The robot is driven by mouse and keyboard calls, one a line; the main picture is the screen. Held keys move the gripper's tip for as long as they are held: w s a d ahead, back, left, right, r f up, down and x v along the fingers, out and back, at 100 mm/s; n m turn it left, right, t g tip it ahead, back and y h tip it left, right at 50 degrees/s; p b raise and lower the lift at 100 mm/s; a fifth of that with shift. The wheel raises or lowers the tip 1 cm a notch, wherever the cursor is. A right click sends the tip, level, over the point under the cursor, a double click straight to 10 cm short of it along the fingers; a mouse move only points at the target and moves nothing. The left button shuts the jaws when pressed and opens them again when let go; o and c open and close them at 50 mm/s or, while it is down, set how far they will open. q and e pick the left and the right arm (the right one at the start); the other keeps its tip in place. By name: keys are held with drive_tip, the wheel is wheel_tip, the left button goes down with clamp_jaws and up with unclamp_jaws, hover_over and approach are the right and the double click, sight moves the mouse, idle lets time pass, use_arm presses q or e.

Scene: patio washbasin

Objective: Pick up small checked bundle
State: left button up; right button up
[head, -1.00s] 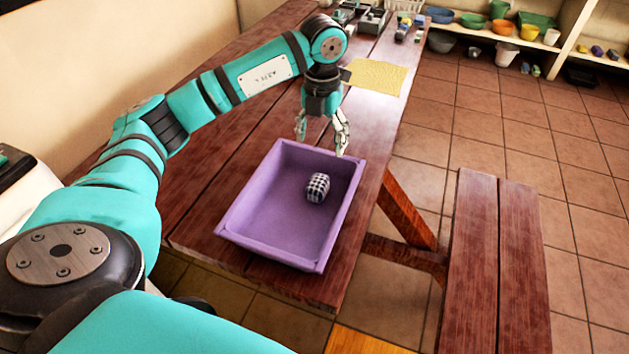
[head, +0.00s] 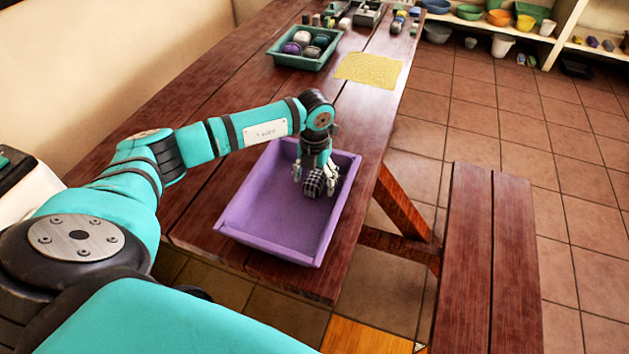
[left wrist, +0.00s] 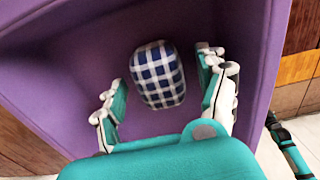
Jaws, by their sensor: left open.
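The small checked bundle (head: 314,184), dark blue and white, lies in the purple tray (head: 255,212) towards its far right part. In the left wrist view the bundle (left wrist: 157,75) lies on the purple floor, a little beyond and between the finger tips. My left gripper (head: 314,182) is down inside the tray at the bundle, with its fingers apart on either side. In the left wrist view the left gripper (left wrist: 160,85) is open, and gaps show between its fingers and the bundle. My right gripper is not in view.
The tray stands on a dark red wooden table (head: 215,110). Behind it are a yellow mat (head: 369,69) and a green tray (head: 275,57) with several bundles. A bench (head: 470,260) stands to the right. Shelves with bowls are at the back right.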

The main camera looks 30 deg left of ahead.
use_arm(q)
drive_tip(key=shift+f, duration=0.1)
drive_tip(key=c, duration=1.4)
drive_tip(key=shift+c, duration=0.2)
